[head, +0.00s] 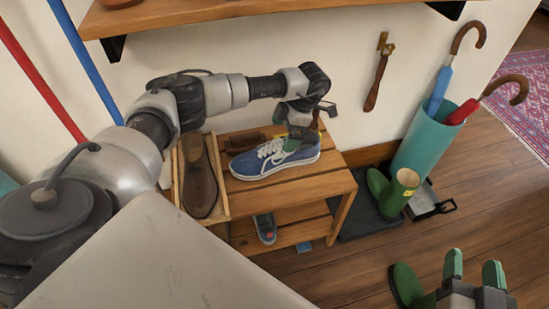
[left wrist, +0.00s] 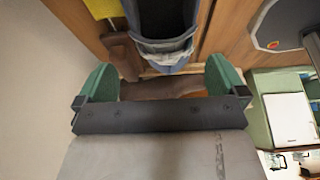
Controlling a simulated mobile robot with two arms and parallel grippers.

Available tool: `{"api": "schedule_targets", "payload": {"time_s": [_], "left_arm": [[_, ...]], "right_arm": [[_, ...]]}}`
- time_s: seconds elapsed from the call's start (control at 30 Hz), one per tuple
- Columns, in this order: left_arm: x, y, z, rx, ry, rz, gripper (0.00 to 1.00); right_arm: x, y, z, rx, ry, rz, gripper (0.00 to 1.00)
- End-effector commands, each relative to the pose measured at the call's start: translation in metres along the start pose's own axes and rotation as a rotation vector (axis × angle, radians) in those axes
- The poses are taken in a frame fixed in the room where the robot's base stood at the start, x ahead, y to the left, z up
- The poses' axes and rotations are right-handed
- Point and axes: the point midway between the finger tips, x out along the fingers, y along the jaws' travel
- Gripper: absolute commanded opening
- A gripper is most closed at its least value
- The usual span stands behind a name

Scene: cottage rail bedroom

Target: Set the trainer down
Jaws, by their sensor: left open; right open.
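The blue trainer (head: 275,160) with white laces and a pale sole stands upright on the top of the wooden shoe rack (head: 300,184). My left gripper (head: 299,138) is over its heel end; how close the fingers are is hard to tell in the head view. In the left wrist view the trainer's heel and opening (left wrist: 165,45) lie ahead, between the two spread green fingers of my left gripper (left wrist: 161,76), with visible gaps on both sides. My right gripper (head: 473,268) is open and empty at the bottom right, over the floor.
A brown shoe (head: 199,180) lies in a wooden tray left of the trainer. A brown brush (head: 244,141) lies behind it. A small dark shoe (head: 265,228) is on the lower shelf. Green boots (head: 400,192) and a teal umbrella stand (head: 424,145) are at the right.

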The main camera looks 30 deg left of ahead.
Motion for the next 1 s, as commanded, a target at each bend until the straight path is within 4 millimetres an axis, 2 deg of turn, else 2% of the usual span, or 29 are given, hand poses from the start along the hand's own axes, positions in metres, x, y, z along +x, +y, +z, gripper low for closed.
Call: {"api": "schedule_targets", "payload": {"time_s": [0.17,0.5,0.83,0.87,1.0], "left_arm": [[0.014,-0.003,0.001,0.000,0.001,-0.001,1.00],[0.049,-0.006,0.001,0.000,0.000,-0.001,1.00],[0.053,-0.007,0.000,0.001,-0.002,-0.001,1.00],[0.052,-0.007,0.000,0.001,-0.002,-0.001,0.98],[0.052,-0.007,0.000,0.001,-0.002,-0.001,0.77]], "right_arm": [[0.002,-0.002,-0.010,0.002,0.090,-0.005,0.55],[-0.002,-0.008,-0.044,0.009,0.364,-0.020,0.55],[-0.004,-0.008,-0.050,0.010,0.404,-0.022,0.55],[-0.004,-0.008,-0.049,0.010,0.403,-0.022,0.55],[-0.004,-0.008,-0.049,0.010,0.403,-0.022,0.55]]}}
